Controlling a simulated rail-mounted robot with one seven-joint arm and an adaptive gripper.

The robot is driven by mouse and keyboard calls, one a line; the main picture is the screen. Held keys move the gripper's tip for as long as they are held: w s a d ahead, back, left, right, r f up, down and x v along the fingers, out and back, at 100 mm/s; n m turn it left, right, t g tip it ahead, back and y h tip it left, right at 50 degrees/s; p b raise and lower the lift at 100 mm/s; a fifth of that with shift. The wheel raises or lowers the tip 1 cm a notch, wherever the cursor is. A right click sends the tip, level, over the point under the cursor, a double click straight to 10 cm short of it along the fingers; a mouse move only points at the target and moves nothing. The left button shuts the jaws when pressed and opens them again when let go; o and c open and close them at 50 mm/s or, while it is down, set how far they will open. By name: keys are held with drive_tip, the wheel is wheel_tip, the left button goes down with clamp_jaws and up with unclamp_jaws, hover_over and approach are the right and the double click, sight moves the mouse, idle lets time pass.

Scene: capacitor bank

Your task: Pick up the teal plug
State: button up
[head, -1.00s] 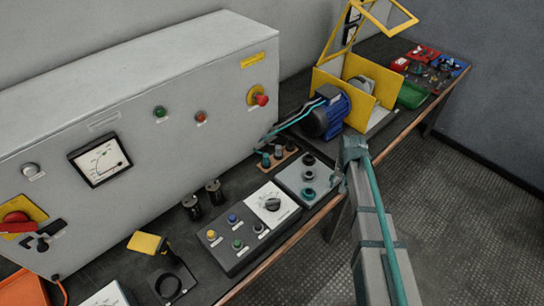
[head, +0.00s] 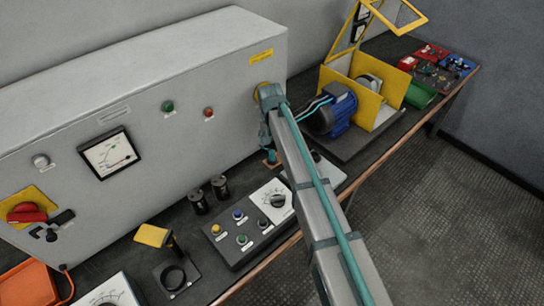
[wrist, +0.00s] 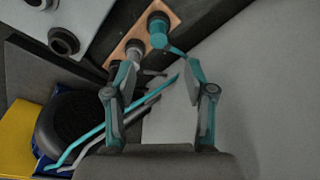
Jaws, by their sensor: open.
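The teal plug (wrist: 158,30) stands in the end of a small copper-brown strip (wrist: 172,14) at the top of the wrist view. In the head view the teal plug (head: 271,156) shows just below my gripper, beside the cabinet front. My gripper (wrist: 158,64) is open, with nothing between its fingers. Its right fingertip appears close to the plug's lower edge; I cannot tell whether they touch. In the head view my gripper (head: 266,128) points down, and my arm hides most of the strip. A grey plug (wrist: 133,50) and a darker one stand along the same strip.
The grey cabinet (head: 150,120) rises directly behind the strip. A grey plate with black sockets (wrist: 62,38) lies beside it. A blue motor (head: 335,108) with teal and white cables stands to the right. A black control box (head: 240,235) is at the front left.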

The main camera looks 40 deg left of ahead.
sight(272, 152)
drive_tip(key=shift+w+a+f+p, duration=0.2)
drive_tip(key=shift+f+p, duration=0.45)
drive_tip(key=shift+f, duration=1)
drive_tip(key=shift+w+a+f+p, duration=0.1)
drive_tip(key=shift+w+f+p, duration=0.2)
drive_tip(key=shift+f+p, duration=0.85)
drive_tip(key=shift+w+a+f+p, duration=0.1)
drive_tip(key=shift+w+f+p, duration=0.15)
drive_tip(key=shift+f, duration=1.85)
clamp_jaws()
